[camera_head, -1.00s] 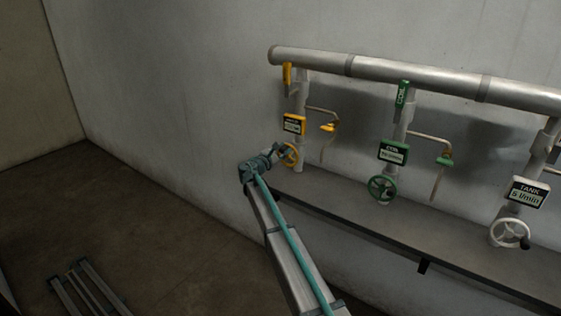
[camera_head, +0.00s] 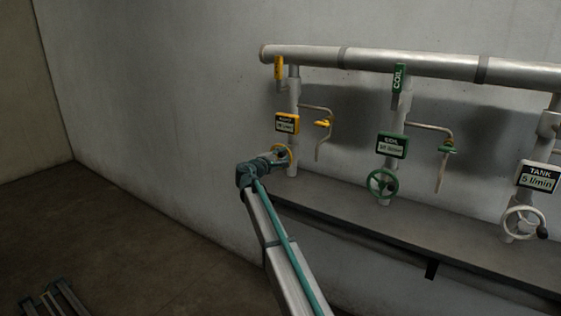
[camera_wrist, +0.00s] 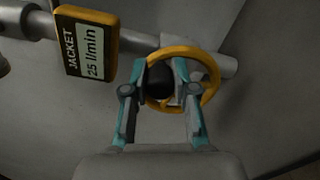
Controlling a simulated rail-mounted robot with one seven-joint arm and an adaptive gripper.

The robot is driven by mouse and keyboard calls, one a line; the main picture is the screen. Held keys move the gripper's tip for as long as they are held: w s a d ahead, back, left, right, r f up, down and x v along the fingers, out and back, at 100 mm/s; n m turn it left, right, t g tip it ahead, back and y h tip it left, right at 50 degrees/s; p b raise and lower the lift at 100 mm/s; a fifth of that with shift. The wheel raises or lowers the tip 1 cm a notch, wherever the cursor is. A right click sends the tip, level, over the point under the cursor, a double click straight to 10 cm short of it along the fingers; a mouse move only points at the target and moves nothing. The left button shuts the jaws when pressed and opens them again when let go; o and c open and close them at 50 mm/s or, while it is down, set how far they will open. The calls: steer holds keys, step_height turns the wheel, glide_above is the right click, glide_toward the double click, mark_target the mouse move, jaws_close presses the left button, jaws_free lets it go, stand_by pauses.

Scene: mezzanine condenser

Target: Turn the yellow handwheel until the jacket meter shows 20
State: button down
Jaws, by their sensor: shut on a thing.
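The yellow handwheel (camera_head: 281,153) sits low on the leftmost pipe drop, partly hidden behind my gripper (camera_head: 277,159). In the wrist view the yellow handwheel (camera_wrist: 212,88) fills the middle, and my gripper (camera_wrist: 168,75) is shut on its dark round knob (camera_wrist: 169,79) at the rim's left side. The jacket meter (camera_head: 287,123) is a yellow-framed box above the wheel. In the wrist view the jacket meter (camera_wrist: 87,46) reads 25 l/min.
To the right are a green COIL meter (camera_head: 391,145) with a green handwheel (camera_head: 382,183), and a white TANK meter (camera_head: 538,177) reading 5 l/min with a white handwheel (camera_head: 522,223). A grey ledge (camera_head: 440,232) runs below the valves. A thick pipe (camera_head: 412,64) runs above.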

steer(key=shift+f+m, duration=0.1)
steer(key=shift+m, duration=0.2)
steer(key=c, duration=0.9)
jaws_free()
steer(key=shift+s, duration=0.1)
steer(key=v, duration=1.2)
